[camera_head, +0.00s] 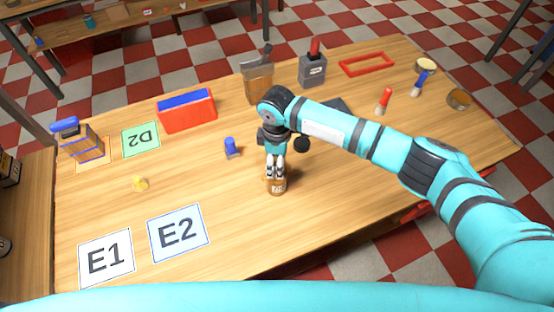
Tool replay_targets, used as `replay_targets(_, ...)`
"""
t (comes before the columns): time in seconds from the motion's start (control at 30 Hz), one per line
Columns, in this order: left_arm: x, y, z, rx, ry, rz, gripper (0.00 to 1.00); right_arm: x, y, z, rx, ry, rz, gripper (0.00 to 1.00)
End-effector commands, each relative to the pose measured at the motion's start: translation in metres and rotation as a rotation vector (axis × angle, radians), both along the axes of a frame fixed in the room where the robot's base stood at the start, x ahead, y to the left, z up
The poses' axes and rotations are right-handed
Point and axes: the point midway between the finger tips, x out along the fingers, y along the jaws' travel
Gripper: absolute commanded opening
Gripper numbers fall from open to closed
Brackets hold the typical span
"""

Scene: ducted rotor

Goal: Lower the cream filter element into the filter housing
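My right gripper (276,172) points straight down near the middle of the table. The fingers and arm cover the container's top, so I cannot see a cream filter element there or tell whether the fingers grip anything. My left gripper is not in view.
On the wooden table (330,210) are a blue object (231,148), a red box (187,112), a brown bin (258,82), a grey holder (313,70) and a red frame (366,63). Cards E1 (106,260) and E2 (178,232) lie front left. The front middle is clear.

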Motion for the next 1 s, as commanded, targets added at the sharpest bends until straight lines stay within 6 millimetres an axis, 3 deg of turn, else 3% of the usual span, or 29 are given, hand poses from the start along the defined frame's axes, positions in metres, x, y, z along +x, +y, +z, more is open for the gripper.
replay_targets(0.13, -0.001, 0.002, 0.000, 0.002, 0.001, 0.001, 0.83, 0.000, 0.000, 0.004, 0.001, -0.001, 0.000, 0.57)
replay_targets(0.27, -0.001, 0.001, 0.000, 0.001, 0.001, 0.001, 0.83, 0.001, 0.001, 0.020, 0.002, -0.002, 0.001, 0.57)
replay_targets(0.7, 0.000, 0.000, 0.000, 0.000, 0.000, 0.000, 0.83, 0.001, 0.000, 0.105, 0.001, -0.002, 0.000, 0.57)
replay_targets(1.0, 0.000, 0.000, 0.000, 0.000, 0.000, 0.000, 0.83, 0.001, 0.000, 0.120, 0.000, 0.001, 0.000, 0.57)
